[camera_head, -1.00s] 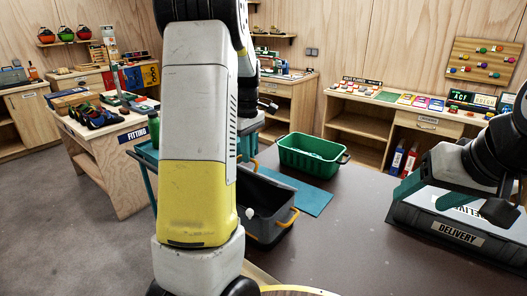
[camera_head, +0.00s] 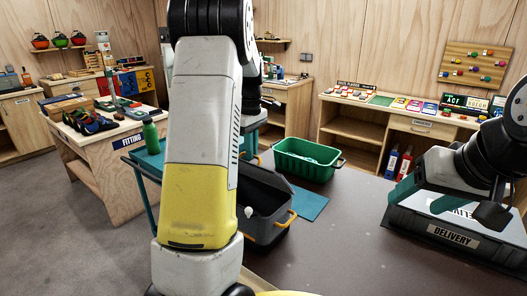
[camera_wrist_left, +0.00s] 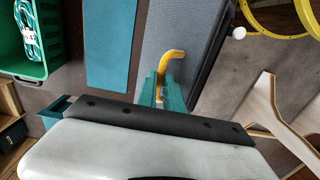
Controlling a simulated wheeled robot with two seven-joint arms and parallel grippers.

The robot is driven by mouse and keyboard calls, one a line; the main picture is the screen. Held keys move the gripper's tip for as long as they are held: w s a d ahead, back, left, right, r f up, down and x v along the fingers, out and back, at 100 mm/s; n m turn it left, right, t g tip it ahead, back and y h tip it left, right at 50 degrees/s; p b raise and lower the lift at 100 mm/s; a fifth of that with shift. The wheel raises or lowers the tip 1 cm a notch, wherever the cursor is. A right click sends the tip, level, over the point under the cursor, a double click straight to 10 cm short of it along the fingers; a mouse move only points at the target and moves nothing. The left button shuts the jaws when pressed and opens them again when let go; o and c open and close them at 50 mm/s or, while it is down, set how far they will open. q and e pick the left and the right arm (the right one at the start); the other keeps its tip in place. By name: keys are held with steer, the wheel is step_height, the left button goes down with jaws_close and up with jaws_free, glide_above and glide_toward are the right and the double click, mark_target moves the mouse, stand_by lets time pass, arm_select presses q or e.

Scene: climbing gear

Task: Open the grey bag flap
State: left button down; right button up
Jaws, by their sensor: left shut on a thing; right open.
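The grey bag (camera_head: 277,230) stands on the dark table, partly hidden behind my left arm. It has yellow-orange handles (camera_head: 290,217), and its dark top part (camera_head: 271,182) shows to the right of the arm. In the left wrist view a grey panel of the bag (camera_wrist_left: 188,28) lies beyond my fingers. My left gripper (camera_wrist_left: 165,96) is shut on a bent yellow handle (camera_wrist_left: 166,64) at the bag; its fingers are mostly hidden in the head view. My right gripper (camera_head: 424,196) is open and empty above the delivery box, away from the bag.
A green bin (camera_head: 334,172) and a blue mat (camera_head: 310,206) lie beyond the bag. The delivery box (camera_head: 452,236) stands at the right. A yellow hoop (camera_wrist_left: 262,29) is near the bag's side. The table between bag and delivery box (camera_head: 345,235) is clear.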

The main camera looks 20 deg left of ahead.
arm_select(q)
steer(key=shift+w+d, duration=0.2)
steer(key=shift+w, duration=0.4)
steer(key=shift+w+d, duration=0.1)
steer(key=shift+w, duration=0.15)
steer(key=c, duration=1.9)
jaws_free()
steer(key=shift+w+d, duration=0.1)
steer(key=shift+w, duration=0.15)
steer(key=shift+c, duration=0.2)
steer(key=o, duration=1.1)
steer(key=shift+r, duration=0.1)
steer(key=shift+s+a+r, duration=0.15)
steer(key=shift+s+r, duration=0.2)
steer(key=shift+r, duration=0.5)
steer(key=shift+s+a+r, duration=0.1)
steer(key=shift+s+r, duration=0.2)
steer(key=shift+r, duration=0.5)
steer(key=shift+s+a+r, duration=0.15)
steer(key=shift+s+r, duration=0.2)
steer(key=shift+r, duration=0.5)
